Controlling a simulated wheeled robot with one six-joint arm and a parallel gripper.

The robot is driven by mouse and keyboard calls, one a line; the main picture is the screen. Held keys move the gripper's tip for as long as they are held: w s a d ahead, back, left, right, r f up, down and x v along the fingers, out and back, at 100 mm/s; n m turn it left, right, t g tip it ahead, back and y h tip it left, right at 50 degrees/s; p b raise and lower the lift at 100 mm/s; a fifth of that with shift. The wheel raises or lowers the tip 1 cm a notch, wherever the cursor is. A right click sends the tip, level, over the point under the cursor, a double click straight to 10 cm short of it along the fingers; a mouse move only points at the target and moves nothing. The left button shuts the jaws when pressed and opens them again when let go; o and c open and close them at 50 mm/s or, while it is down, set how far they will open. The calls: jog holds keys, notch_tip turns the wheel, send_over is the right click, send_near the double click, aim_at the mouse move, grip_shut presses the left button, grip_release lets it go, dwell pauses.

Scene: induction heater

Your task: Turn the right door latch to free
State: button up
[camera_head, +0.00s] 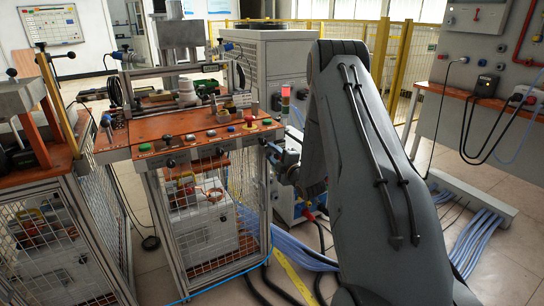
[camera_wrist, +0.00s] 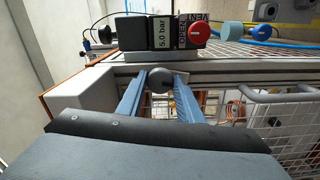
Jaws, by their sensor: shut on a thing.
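In the wrist view the two blue fingers of my gripper (camera_wrist: 161,80) sit on either side of a dark round knob, which looks like the right door latch (camera_wrist: 159,76). The fingers are shut on it, just below the edge of the panel top. In the head view my gripper (camera_head: 272,152) is at the right front corner of the orange-topped station, small and partly hidden by my arm. The latch cannot be made out there, and its turn angle is unclear. The mesh door (camera_wrist: 292,118) shows at the right of the wrist view.
Above the knob are a 5.0 bar label box (camera_wrist: 163,32) and a red vent knob (camera_wrist: 197,33). The orange control panel (camera_head: 205,132) carries several buttons. Blue hoses (camera_head: 300,252) lie on the floor. A second bench (camera_head: 495,100) stands at the right.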

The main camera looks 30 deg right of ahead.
jog(key=shift+n+b, duration=0.3)
jog(key=shift+n, duration=0.7)
jog(key=o, duration=1)
jog(key=shift+o, duration=0.2)
jog(key=s, duration=0.7)
jog(key=shift+s+d, duration=0.15)
jog(key=shift+s, duration=0.25)
